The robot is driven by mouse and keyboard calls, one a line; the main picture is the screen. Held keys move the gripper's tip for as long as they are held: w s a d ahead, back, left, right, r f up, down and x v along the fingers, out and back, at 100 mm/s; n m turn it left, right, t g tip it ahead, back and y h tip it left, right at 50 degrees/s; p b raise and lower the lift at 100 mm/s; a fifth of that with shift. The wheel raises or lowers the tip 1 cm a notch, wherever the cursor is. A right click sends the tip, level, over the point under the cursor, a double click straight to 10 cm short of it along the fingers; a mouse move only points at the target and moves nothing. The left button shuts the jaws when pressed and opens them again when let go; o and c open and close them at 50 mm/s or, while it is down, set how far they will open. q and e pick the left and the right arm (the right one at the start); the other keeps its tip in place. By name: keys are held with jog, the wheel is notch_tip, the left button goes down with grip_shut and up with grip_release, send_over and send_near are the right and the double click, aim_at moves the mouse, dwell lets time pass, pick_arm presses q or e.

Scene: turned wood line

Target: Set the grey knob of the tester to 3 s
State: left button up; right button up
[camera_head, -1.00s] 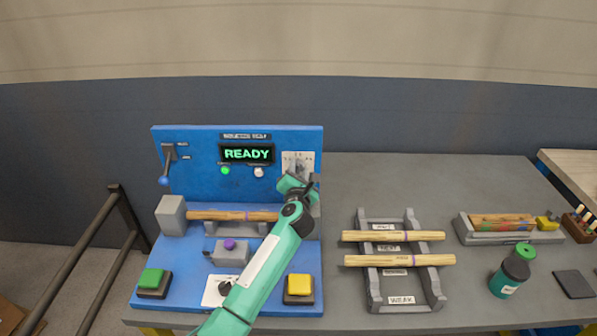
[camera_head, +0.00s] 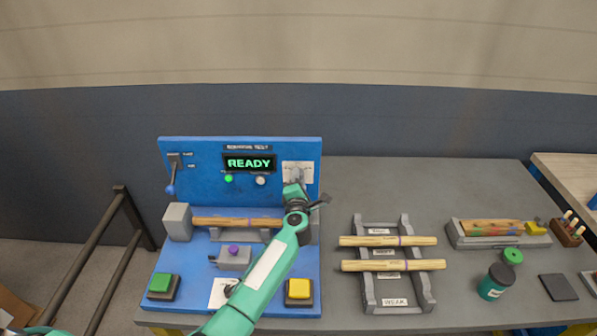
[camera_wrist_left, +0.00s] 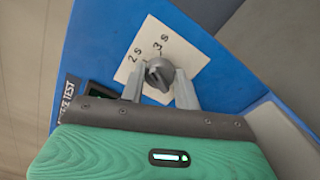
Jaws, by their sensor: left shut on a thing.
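The blue tester (camera_head: 205,195) stands on the table at the left, its display (camera_head: 249,163) reading READY. Its white dial plate (camera_head: 298,168) is at the upper right of the panel. In the left wrist view the grey knob (camera_wrist_left: 158,74) sits on this plate, below the labels "2 s" and "3 s". I cannot tell which label its ridge points to. My left gripper (camera_wrist_left: 159,88) is shut on the knob, one finger on each side; in the head view the gripper (camera_head: 296,184) and wrist cover the knob. My right gripper is not in view.
A wooden rod (camera_head: 235,222) lies across the tester, above a yellow button (camera_head: 299,288) and a green button (camera_head: 161,282). A grey rack (camera_head: 420,290) with two rods stands to the right. A dark jar (camera_head: 493,283) and a tray (camera_head: 478,241) are further right.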

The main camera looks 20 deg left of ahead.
pick_arm(q)
jog(key=shift+d+f+m+p, duration=0.1)
jog(key=shift+f+m+p, duration=0.05)
jog(key=shift+m+p, duration=2.7)
jog(key=shift+m+b, duration=0.3)
jog(key=shift+m, duration=0.25)
jog(key=o, duration=1)
jog(key=shift+s, duration=0.15)
jog(key=shift+p+v, duration=2.65)
jog(key=shift+v, duration=4.15)
